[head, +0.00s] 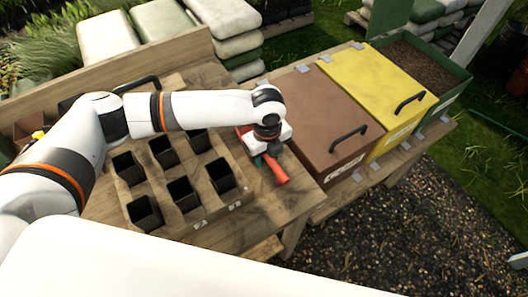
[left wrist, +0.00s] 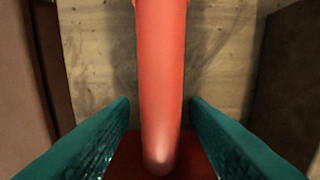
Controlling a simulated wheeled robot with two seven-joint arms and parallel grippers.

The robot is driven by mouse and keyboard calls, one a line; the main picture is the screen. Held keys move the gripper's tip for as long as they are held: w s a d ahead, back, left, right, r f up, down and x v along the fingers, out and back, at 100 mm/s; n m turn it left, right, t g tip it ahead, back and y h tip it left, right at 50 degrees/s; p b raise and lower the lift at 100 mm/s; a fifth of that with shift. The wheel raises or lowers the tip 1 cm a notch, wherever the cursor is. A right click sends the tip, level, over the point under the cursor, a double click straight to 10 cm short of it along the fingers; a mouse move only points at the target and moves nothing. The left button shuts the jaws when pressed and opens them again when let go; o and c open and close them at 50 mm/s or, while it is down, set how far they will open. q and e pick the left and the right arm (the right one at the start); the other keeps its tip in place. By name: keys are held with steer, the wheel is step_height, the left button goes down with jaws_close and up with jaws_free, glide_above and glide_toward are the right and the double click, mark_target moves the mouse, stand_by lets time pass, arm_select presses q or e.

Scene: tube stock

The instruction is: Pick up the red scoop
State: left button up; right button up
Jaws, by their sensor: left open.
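The red scoop (head: 276,170) lies on the wooden bench beside the brown bin, its handle showing below my left gripper (head: 261,160). In the left wrist view the scoop's handle (left wrist: 162,80) runs lengthwise down the middle, between two teal fingers. My left gripper (left wrist: 160,125) is open, with a gap on each side of the handle. Part of the scoop is hidden under my wrist in the head view. My right gripper is not in view.
A brown-lidded bin (head: 318,115), a yellow-lidded bin (head: 385,85) and an open green bin of soil (head: 425,62) stand to the right. A wooden tray (head: 160,217) with several black pots is at left. The bench's front right part (head: 262,215) is clear.

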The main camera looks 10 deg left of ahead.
arm_select(q)
jaws_close()
